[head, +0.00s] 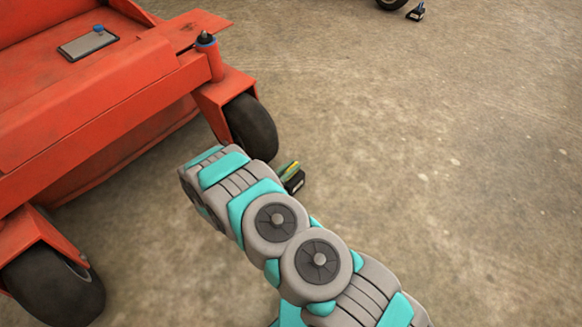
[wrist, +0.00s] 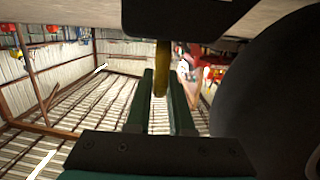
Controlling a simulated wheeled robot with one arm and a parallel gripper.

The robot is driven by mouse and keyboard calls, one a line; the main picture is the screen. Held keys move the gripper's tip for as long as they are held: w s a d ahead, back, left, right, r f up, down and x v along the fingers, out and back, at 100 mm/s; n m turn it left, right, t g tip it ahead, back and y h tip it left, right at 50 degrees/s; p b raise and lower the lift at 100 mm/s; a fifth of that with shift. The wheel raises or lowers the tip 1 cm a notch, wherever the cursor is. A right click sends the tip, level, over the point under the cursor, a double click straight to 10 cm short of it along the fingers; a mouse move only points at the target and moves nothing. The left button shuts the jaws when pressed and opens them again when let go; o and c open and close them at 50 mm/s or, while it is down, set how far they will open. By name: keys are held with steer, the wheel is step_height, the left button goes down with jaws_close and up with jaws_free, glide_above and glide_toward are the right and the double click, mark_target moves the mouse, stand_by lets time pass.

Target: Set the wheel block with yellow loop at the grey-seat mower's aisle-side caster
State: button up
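The wheel block with yellow loop is a small black block (head: 295,182) near the floor, just right of the red mower's far caster (head: 252,128). In the wrist view the black block (wrist: 190,18) fills the top, its yellow loop (wrist: 160,72) hanging into the picture. The caster's dark tyre (wrist: 270,90) is close on the right; I cannot tell whether block and tyre touch. My gripper (wrist: 161,88) has dark green fingers close on both sides of the loop, seemingly shut on it. In the head view my arm hides part of the gripper. The mower's seat is out of view.
The red mower deck (head: 90,100) fills the left, with a second caster (head: 60,285) at lower left. A grey plate with a blue knob (head: 88,43) lies on the deck. Another dark block (head: 415,13) stands by a wheel (head: 391,3) at the top. The concrete right is clear.

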steer(key=o, duration=0.4)
steer(key=shift+r, duration=0.15)
steer(key=p+v, duration=0.1)
steer(key=v, duration=1.1)
